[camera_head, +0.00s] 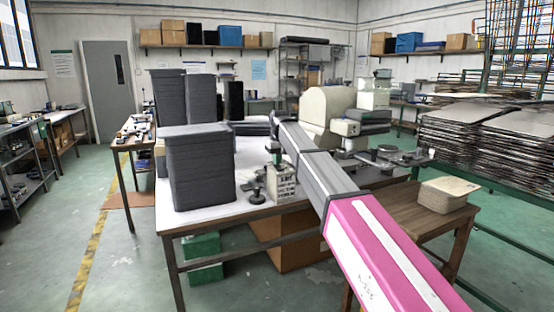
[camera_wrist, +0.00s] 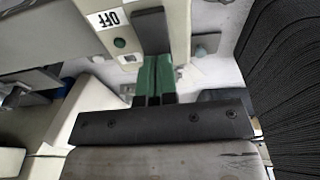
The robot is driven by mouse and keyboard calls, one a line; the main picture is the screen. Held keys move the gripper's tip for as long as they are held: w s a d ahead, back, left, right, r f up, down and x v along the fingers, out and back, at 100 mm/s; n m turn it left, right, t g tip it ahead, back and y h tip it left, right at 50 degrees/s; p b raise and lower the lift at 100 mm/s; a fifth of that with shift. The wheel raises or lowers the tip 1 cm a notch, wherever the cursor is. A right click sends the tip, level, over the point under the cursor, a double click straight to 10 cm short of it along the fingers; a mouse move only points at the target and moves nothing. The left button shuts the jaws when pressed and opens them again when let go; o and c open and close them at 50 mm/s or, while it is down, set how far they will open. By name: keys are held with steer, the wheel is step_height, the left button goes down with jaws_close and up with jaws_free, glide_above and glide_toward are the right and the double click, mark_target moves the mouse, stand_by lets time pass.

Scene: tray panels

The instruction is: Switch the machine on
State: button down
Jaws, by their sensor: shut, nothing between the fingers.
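The machine (camera_head: 325,112) is a pale cream press-like unit on the white work table. A small pale box with dark markings (camera_head: 284,185) stands at the table's front edge. In the wrist view a cream panel (camera_wrist: 176,20) carries a white label reading OFF (camera_wrist: 108,18) and a small round dark green button (camera_wrist: 120,43). A dark upright block (camera_wrist: 150,32) lies in front of this panel; I cannot tell whether it is a lever. My gripper (camera_wrist: 154,62) has its green fingers shut together at the block's lower end, with nothing between them. Contact is unclear. In the head view my arm largely hides the gripper.
Tall stacks of dark grey trays (camera_head: 195,168) stand on the table left of my arm; they also fill the right edge of the wrist view (camera_wrist: 295,80). A wooden side table (camera_head: 412,218) holds a pale stack (camera_head: 447,194). Floor is free at the left.

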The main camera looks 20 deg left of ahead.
steer(key=shift+f, duration=0.3)
steer(key=shift+s+d+r, duration=0.2)
steer(key=shift+s+d, duration=0.25)
steer(key=shift+s, duration=0.1)
steer(key=shift+r, duration=0.15)
